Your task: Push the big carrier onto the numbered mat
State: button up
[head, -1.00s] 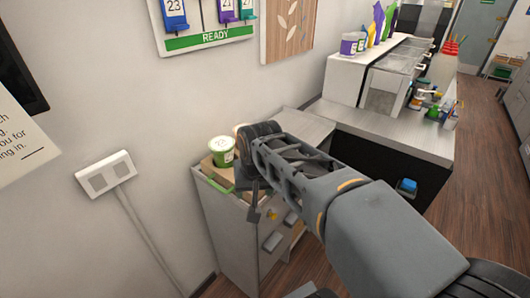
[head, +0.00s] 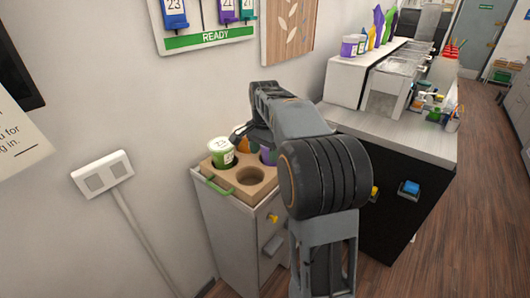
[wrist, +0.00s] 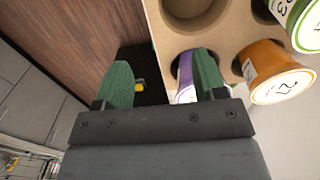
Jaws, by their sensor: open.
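The big carrier, a cardboard block with round holes (head: 262,188), sits on the pale cabinet top by the wall. It holds a green cup marked 23 (head: 222,153), an orange cup (head: 243,146) and a purple cup (head: 268,156); its front hole is empty. In the wrist view the carrier (wrist: 168,32) fills the upper right, with the orange cup marked 27 (wrist: 282,72). My gripper (wrist: 163,75) is open and empty, its right finger over the purple cup (wrist: 185,74) at the carrier's edge. Contact cannot be told. I cannot make out the numbered mat.
A green bar (head: 220,187) lies at the cabinet's (head: 225,225) front left edge. A counter (head: 395,128) with a machine and several small items stands to the right. The wall (head: 110,100) is directly behind the cabinet. The wood floor (head: 440,230) is clear at right.

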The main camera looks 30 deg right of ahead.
aim_at(264, 180)
jog(key=shift+f, duration=0.1)
notch_tip(264, 180, down, 14)
jog(key=shift+r, duration=0.15)
dwell(0.5)
jog(key=shift+c, duration=0.4)
jog(key=c, duration=1.1)
jog(key=shift+a, duration=0.1)
